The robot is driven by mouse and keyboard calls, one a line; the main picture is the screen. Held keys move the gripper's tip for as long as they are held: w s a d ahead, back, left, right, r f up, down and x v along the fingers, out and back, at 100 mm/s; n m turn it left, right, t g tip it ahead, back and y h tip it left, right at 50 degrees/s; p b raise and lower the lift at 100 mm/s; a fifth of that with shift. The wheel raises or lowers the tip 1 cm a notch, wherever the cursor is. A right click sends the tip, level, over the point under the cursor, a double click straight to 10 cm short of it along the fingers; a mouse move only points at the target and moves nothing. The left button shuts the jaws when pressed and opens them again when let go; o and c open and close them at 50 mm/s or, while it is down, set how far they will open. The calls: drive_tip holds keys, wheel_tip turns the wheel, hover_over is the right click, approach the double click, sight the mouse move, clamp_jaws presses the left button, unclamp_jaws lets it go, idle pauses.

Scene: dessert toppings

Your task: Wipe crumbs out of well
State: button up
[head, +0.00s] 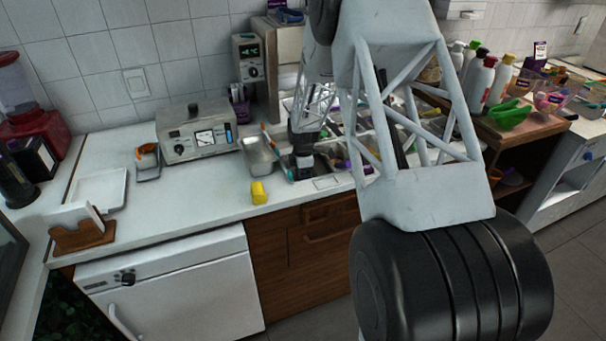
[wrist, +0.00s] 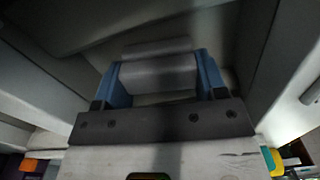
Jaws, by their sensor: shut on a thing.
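Dim grey metal-like walls (wrist: 60,62) surround the fingers, as of a well. The view is dark, and no crumbs can be made out. Whether the held thing touches the well's floor cannot be told.
A yellow cup-like thing (head: 259,193) lies on the counter near its front edge. A steel pan (head: 258,157) stands left of my gripper, beside a metal appliance (head: 197,132). Bottles (head: 483,82) and a green scoop (head: 510,115) crowd the right.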

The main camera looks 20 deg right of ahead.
wheel_tip(320, 180, up, 13)
idle(1.2)
idle(0.4)
drive_tip(key=w+a+r+m, duration=0.4)
drive_tip(key=a+r+m, duration=0.3)
drive_tip(key=m, duration=0.1)
drive_tip(key=w+a+r+m, duration=0.4)
drive_tip(key=a+r+m, duration=0.3)
drive_tip(key=a+m, duration=0.1)
idle(0.4)
drive_tip(key=shift+s, duration=0.1)
idle(0.9)
